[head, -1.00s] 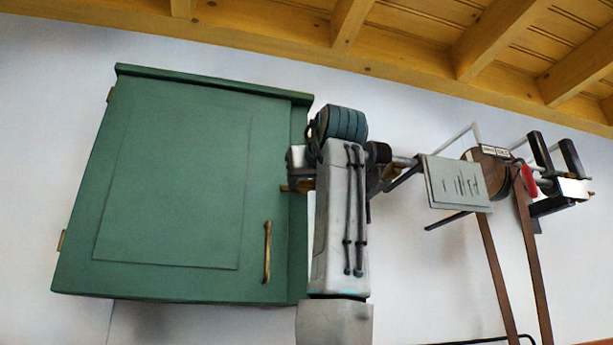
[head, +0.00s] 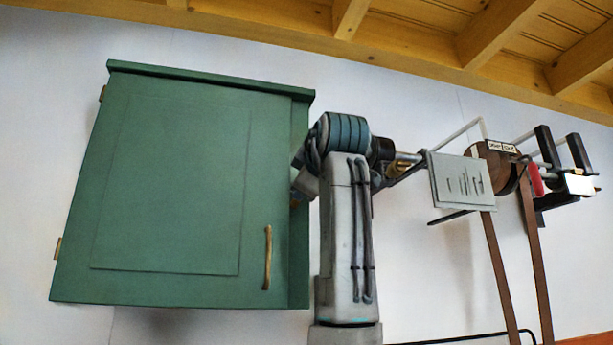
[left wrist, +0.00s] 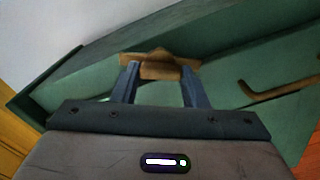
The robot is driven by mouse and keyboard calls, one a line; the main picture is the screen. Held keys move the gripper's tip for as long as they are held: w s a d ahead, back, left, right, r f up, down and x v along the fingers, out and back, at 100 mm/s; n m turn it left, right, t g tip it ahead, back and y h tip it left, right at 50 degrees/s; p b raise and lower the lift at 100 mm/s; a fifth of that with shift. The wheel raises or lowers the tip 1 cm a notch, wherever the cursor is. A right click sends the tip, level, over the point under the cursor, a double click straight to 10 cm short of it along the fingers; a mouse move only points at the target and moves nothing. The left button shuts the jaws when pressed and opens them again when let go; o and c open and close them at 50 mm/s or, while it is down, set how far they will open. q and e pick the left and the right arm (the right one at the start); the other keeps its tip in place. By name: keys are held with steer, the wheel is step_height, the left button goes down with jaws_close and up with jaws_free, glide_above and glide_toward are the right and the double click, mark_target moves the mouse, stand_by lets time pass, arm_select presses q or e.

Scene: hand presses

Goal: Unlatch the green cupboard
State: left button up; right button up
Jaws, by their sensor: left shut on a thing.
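The green cupboard (head: 180,180) hangs on the wall at the left of the head view, its door closed. A brass bar handle (head: 267,257) is at the door's lower right; it also shows in the left wrist view (left wrist: 278,91). In the left wrist view, a brown latch piece (left wrist: 158,58) sits on the cupboard's green side (left wrist: 85,80). My left gripper (left wrist: 160,72) is shut on this latch, a finger on either side of its middle. My right gripper is not in view.
Right of my left arm, a grey plate (head: 462,182) and a round wooden pulley (head: 500,165) with a brown belt (head: 535,260) stand along the wall. Black bars (head: 565,165) and a red lever (head: 536,180) are beyond. Wooden beams (head: 505,35) run overhead.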

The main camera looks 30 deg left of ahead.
arm_select(q)
steer(key=shift+f+n+p, duration=0.15)
steer(key=shift+n+p, duration=0.7)
steer(key=shift+n, duration=1.75)
steer(key=o, duration=1)
